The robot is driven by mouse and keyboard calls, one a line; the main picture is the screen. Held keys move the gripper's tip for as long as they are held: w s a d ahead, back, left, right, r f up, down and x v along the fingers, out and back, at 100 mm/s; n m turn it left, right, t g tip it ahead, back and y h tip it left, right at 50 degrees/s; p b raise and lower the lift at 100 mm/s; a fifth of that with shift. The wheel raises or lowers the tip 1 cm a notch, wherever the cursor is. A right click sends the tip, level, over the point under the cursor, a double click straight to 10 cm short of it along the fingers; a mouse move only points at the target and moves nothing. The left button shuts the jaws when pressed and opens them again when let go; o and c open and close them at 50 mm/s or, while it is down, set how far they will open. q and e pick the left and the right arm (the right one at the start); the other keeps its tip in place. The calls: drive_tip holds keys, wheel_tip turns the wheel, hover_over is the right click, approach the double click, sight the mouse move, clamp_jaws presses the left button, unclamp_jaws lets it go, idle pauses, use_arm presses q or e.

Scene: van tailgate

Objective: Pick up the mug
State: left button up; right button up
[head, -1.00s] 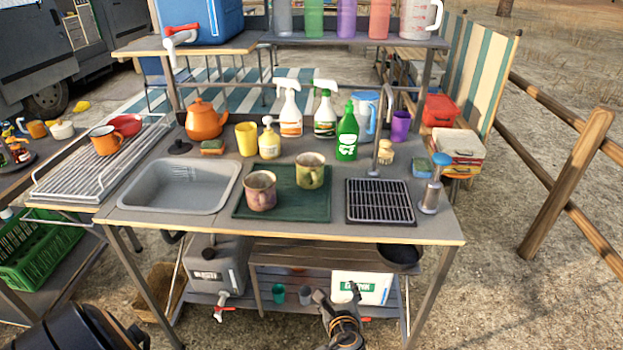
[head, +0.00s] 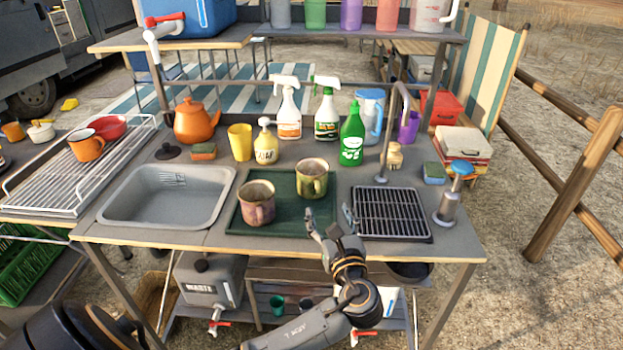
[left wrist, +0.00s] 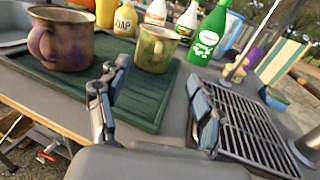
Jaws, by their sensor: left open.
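Two mottled mugs stand upright on a dark green tray (head: 236,222). The purple-brown mug (head: 257,203) is at the front left, and the olive-green mug (head: 312,179) is behind it to the right. In the left wrist view the purple-brown mug (left wrist: 62,40) is at the upper left and the olive-green mug (left wrist: 155,48) at upper middle. My left gripper (head: 329,214) is open and empty at the counter's front, in front of the olive-green mug and apart from both mugs. Its spread fingers (left wrist: 150,84) show in the left wrist view. My right gripper is not in view.
A black grate (head: 391,213) lies just right of the gripper, with a tap (head: 385,150) behind. A sink (head: 168,196) is left of the tray. A green bottle (head: 352,135), soap bottle (head: 266,146) and yellow cup (head: 240,142) stand behind the mugs.

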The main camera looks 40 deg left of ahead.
sight(318, 187)
use_arm(q)
drive_tip(key=x, duration=0.4)
drive_tip(key=shift+w+a, duration=0.2)
drive_tip(key=shift+a, duration=0.05)
drive_tip(key=shift+w+a, duration=0.2)
drive_tip(key=shift+a, duration=0.05)
drive_tip(key=x, duration=0.5)
drive_tip(key=shift+s+p, duration=0.1)
drive_tip(key=shift+p, duration=0.2)
drive_tip(key=shift+a, duration=0.2)
clamp_jaws()
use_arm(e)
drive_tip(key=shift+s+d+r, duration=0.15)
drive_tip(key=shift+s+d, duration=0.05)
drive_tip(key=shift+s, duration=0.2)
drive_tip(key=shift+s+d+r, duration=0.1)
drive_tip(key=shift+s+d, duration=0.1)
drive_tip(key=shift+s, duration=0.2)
